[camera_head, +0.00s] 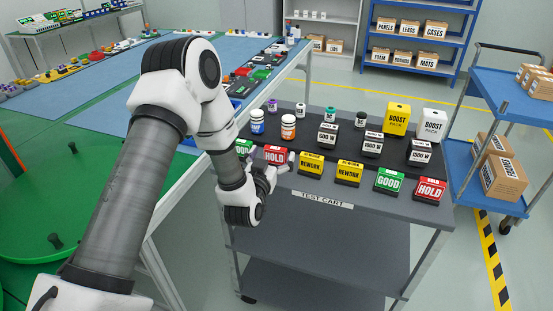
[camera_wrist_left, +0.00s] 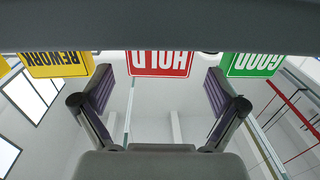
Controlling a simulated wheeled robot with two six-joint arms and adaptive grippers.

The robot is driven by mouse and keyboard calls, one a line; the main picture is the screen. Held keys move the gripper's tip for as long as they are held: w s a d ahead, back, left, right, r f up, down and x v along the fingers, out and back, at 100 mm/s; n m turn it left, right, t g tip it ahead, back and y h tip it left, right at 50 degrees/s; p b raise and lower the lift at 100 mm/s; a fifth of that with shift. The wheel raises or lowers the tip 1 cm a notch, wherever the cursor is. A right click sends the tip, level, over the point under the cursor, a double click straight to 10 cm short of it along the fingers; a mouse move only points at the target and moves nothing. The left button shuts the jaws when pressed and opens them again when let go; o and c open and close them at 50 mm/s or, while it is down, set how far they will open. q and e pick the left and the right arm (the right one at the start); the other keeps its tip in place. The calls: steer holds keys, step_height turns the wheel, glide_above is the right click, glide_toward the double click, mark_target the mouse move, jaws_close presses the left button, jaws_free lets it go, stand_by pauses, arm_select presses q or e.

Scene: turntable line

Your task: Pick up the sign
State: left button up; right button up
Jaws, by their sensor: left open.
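Several coloured signs stand in a row along the front of the test cart. A red HOLD sign (camera_head: 275,154) stands near the left end. My left gripper (camera_head: 271,164) is at its front, open. In the left wrist view, the same HOLD sign (camera_wrist_left: 161,63) appears upside down, between the open fingers of the gripper (camera_wrist_left: 160,92). A green GOOD sign (camera_head: 243,147) is left of it, partly hidden by my arm. Two yellow REWORK signs (camera_head: 311,163) (camera_head: 349,172), another green GOOD sign (camera_head: 388,181) and another red HOLD sign (camera_head: 430,190) stand to the right.
Behind the signs on the test cart (camera_head: 322,199) stand small bottles, weights (camera_head: 327,135) and BOOST PACK boxes (camera_head: 396,119). A blue trolley (camera_head: 510,95) with cartons is at the right. A long workbench (camera_head: 100,110) lies left, partly behind my arm.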

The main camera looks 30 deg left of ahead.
arm_select(q)
steer(key=shift+r+x, duration=0.2)
steer(key=shift+x, duration=0.9)
steer(key=c, duration=1.3)
steer(key=shift+w, duration=0.1)
